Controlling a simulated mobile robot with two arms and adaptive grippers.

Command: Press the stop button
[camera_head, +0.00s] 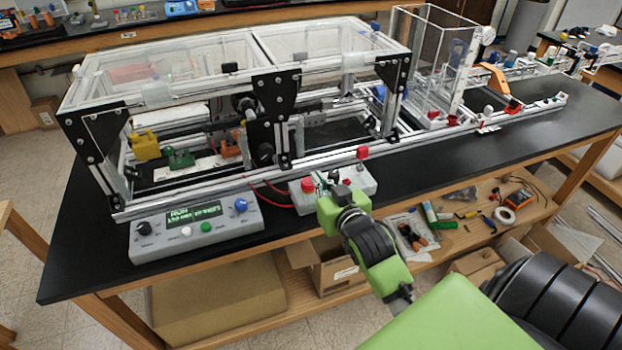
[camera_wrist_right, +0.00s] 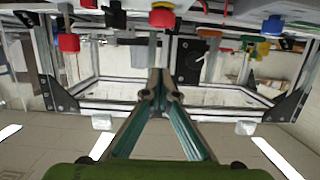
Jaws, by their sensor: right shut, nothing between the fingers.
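A red round button (camera_head: 307,184), likely the stop button, sits on the left of a small light control box at the front edge of the black bench. In the right wrist view, which looks upside down, a red button with a yellow-orange part (camera_wrist_right: 162,17) shows at the top middle. My right gripper (camera_head: 322,181) is at this control box, just right of the red button in the head view. Its fingers (camera_wrist_right: 158,80) are together and empty. I cannot tell whether they touch the box. My left gripper is in neither view.
A grey panel (camera_head: 150,247) with a display, knobs and buttons lies to the left. The aluminium extrusion frame (camera_head: 190,190) stands close behind the boxes. Red wires run beside the control box. Bare bench lies to the right.

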